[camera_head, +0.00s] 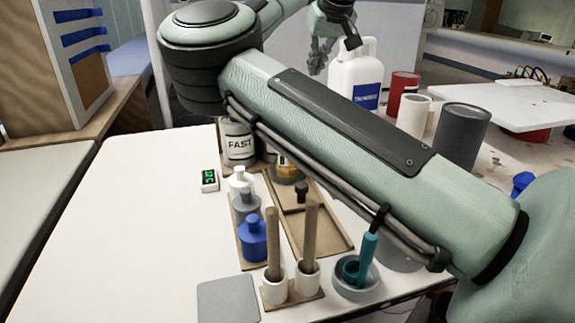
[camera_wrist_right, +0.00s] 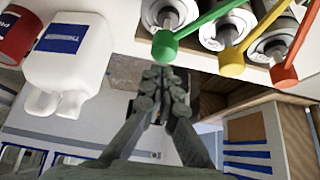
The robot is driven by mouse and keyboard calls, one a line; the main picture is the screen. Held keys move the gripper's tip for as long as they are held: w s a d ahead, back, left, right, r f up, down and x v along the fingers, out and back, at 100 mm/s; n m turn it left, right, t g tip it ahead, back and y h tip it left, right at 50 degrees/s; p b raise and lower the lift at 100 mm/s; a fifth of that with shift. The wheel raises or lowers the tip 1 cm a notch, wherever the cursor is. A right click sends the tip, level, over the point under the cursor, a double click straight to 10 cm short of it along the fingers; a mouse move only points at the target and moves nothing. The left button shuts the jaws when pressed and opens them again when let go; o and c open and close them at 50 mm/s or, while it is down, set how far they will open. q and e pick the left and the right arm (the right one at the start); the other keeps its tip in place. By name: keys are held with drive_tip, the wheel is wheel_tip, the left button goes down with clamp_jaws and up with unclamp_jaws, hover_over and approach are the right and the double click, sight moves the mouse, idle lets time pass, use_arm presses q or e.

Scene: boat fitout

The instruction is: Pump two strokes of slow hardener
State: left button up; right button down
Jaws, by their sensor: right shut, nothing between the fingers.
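My right gripper (camera_head: 320,58) is in the air at the top of the head view, beyond my arm. Its fingers are shut and empty in the right wrist view (camera_wrist_right: 165,78). The wrist view shows three metal pumps or cylinders with coloured levers: green (camera_wrist_right: 164,44), yellow (camera_wrist_right: 232,62) and red (camera_wrist_right: 283,74). They are apart from the fingers, and no label on them is readable. I cannot tell which is the slow hardener. My left gripper is not in view.
A white jug (camera_head: 352,85) stands behind my arm, near a red can (camera_head: 402,88) and dark cylinder (camera_head: 462,135). Small bottles, including a blue one (camera_head: 252,240), sit in a tray. Sticks in white cups (camera_head: 275,288) and a small scale-like display (camera_head: 209,180) are nearby. The left tabletop is clear.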

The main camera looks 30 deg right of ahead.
drive_tip(key=shift+f, duration=0.1)
drive_tip(key=shift+f+b, duration=1.2)
drive_tip(key=shift+f, duration=0.85)
drive_tip(key=shift+r+p, duration=1.7)
drive_tip(key=shift+r, duration=0.45)
wheel_tip(320, 180, up, 3)
drive_tip(key=p, duration=0.2)
drive_tip(key=shift+p, duration=0.3)
